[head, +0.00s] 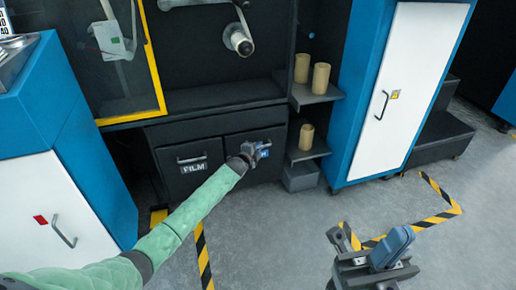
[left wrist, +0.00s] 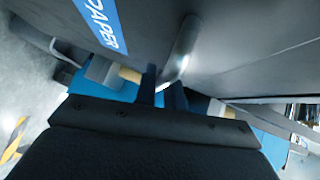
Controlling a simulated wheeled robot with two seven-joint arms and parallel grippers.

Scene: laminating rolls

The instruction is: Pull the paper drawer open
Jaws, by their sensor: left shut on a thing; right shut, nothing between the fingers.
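The paper drawer (head: 267,172) is the dark right-hand drawer front under the machine. It looks about flush with the film drawer beside it. Its blue PAPER label (left wrist: 103,22) shows in the left wrist view, next to a metal bar handle (left wrist: 183,48). My left gripper (head: 259,150) is at this drawer's front and hides much of the handle in the head view. In the left wrist view its fingers (left wrist: 163,95) are shut on the end of the handle. My right gripper (head: 375,248) is shut and empty, over the floor at the lower right.
The film drawer (head: 192,168) with its own handle is on the left. Blue-and-white cabinets (head: 412,75) stand on both sides. Shelves with brown rolls (head: 320,78) are right of the drawers. The grey floor (head: 285,225) in front is clear, with yellow-black tape.

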